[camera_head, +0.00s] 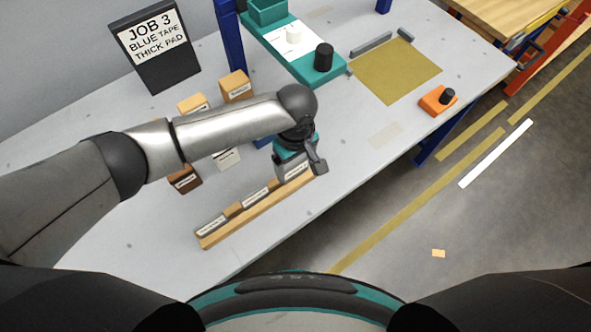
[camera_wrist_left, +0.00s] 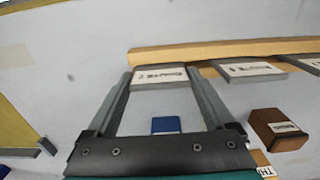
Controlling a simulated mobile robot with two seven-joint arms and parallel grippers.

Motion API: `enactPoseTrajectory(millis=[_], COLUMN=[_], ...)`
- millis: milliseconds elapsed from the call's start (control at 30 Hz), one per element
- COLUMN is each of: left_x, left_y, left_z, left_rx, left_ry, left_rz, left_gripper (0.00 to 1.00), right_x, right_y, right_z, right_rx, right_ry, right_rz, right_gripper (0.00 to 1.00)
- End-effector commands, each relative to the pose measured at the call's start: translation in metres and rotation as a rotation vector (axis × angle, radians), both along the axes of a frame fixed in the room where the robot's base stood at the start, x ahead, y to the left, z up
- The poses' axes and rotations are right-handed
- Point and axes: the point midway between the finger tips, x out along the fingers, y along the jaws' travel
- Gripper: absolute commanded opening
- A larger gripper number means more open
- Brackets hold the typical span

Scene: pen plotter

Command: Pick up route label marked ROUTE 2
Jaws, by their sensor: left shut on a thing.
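The wooden rail (camera_head: 215,238) lies near the table's front edge and holds grey route labels in a row. It also shows in the left wrist view (camera_wrist_left: 260,48). My left gripper (camera_wrist_left: 160,75) is shut on the route label (camera_wrist_left: 160,80) at the rail's right end in the head view, with a finger on either side of it. Its white strip reads ROUTE, but the digit is too blurred to be sure. This label sits at the rail. Other labels (camera_wrist_left: 250,71) stand beside it along the rail. My right gripper is not in view.
A black JOB 3 sign (camera_head: 155,45) reads BLUE TAPE, THICK PAD. A teal plotter unit (camera_head: 310,68), olive mat (camera_head: 395,72) and orange button box (camera_head: 437,101) lie farther back.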

Motion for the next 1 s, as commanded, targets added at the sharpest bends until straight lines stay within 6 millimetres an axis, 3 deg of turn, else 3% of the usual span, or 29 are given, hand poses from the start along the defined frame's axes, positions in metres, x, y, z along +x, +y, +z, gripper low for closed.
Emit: enactPoseTrajectory(millis=[33,267,633,867,1000], left_x=[0.000,0.000,0.000,0.001,0.001], left_y=[0.000,0.000,0.000,0.000,-0.001], left_z=[0.000,0.000,0.006,0.038,0.073], left_rx=[0.000,0.000,-0.001,-0.002,-0.004], left_ry=[0.000,0.000,-0.001,-0.002,-0.003], left_rz=[0.000,0.000,0.000,0.000,0.000], left_gripper=[0.61,0.35,0.34,0.34,0.34], right_x=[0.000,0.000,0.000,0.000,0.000], right_y=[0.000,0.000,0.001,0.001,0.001], right_z=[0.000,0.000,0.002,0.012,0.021], right_rx=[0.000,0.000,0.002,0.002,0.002], right_ry=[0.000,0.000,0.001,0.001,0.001], right_rz=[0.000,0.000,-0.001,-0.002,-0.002], right_gripper=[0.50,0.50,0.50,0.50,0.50])
